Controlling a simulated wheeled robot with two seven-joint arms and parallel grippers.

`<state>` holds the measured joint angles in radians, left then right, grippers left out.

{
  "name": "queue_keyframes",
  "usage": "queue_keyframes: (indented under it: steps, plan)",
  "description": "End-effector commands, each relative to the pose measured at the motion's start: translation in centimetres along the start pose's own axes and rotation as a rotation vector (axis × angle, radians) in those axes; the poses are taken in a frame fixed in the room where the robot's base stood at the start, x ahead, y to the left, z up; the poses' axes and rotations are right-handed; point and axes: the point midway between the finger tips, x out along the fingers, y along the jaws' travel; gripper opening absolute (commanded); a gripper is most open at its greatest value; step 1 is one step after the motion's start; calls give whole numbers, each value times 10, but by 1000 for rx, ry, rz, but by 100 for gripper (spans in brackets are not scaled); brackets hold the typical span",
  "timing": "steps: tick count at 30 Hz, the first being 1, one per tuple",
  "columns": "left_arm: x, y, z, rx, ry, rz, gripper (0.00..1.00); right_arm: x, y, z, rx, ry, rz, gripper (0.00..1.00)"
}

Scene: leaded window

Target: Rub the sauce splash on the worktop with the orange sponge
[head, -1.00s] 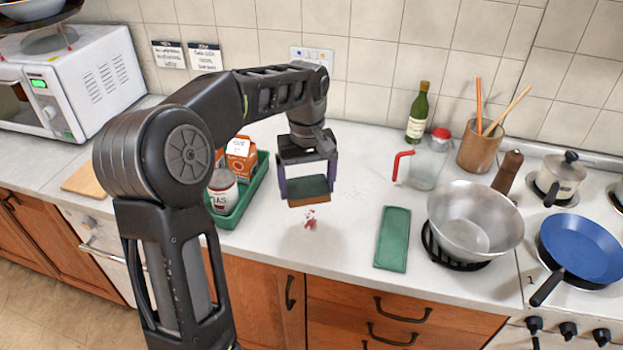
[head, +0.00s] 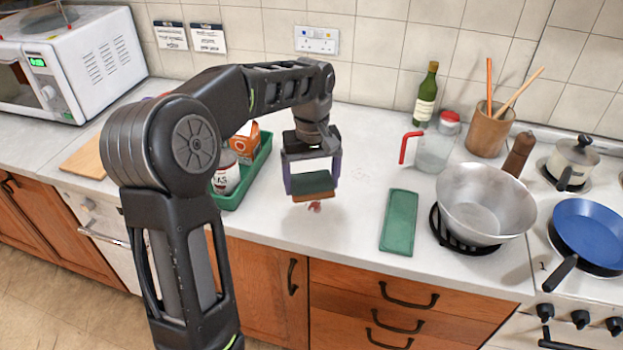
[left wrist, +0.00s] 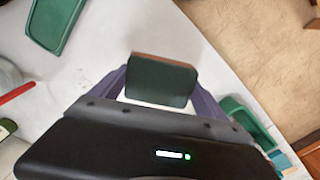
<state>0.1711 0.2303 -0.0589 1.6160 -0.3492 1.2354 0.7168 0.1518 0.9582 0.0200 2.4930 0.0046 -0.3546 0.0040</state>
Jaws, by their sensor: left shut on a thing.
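My left gripper (head: 312,180) is shut on the sponge (head: 313,196), which has a dark green top and an orange-brown underside. The sponge also shows between the fingers in the left wrist view (left wrist: 160,82). The red sauce splash (head: 315,207) lies on the pale worktop (head: 345,228). The sponge is above it and its lower edge covers part of the splash in the head view. I cannot tell if the sponge touches the worktop. The splash is not visible in the left wrist view. My right gripper is not in view.
A green tray (head: 258,172) with a tin and a carton stands to the left. A flat green pad (head: 399,222) lies to the right, beside a steel bowl (head: 485,205). A jug (head: 434,152) stands behind. Worktop around the splash is clear.

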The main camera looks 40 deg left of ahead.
Motion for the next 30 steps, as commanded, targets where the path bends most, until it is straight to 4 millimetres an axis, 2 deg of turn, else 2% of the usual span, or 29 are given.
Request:
queue_keyframes:
  steps: [5, 11, 13, 16, 21, 24, 30]
  plan:
    - [-3, 0, 0, -1, -1, -1, 53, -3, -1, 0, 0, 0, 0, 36]
    - [-20, -2, 3, 5, -21, -16, 52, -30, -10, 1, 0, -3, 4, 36]
    - [-26, -2, 6, 71, -30, -22, 52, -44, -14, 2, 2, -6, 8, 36]
    - [-25, 2, 9, 274, -35, -22, 53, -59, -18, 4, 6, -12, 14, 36]
    - [-13, 8, 9, 597, -20, -9, 53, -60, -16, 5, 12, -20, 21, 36]
    - [-10, 11, 7, 721, -4, -3, 53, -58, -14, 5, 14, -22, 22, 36]
    - [-10, 12, 6, 799, 3, 0, 53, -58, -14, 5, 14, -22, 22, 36]
